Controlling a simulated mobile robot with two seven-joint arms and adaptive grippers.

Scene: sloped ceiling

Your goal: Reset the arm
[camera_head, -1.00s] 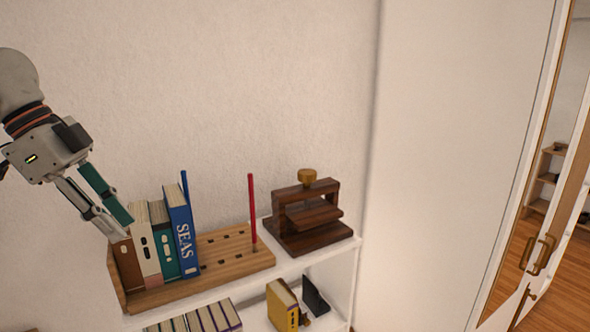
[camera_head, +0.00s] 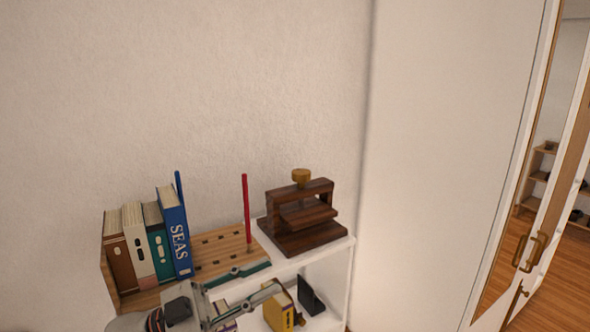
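My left gripper (camera_head: 274,277) is low in the head view, in front of the shelf, its fingers pointing right. The two fingers are spread apart with nothing seen between them. It is clear of the upright books. My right gripper is out of view. The wooden book rack (camera_head: 222,252) on the shelf top holds a brown book (camera_head: 119,262), a white book (camera_head: 138,252), a teal book (camera_head: 158,250) and a blue "SEAS" book (camera_head: 176,238). My gripper and arm hide part of the rack's front and the lower shelf.
A red rod (camera_head: 246,212) and a blue rod (camera_head: 179,187) stand at the rack. A dark wooden press (camera_head: 303,218) stands right of it on the white shelf (camera_head: 335,252). A yellow book (camera_head: 279,310) and a black object (camera_head: 311,295) are below. The wall area above is free.

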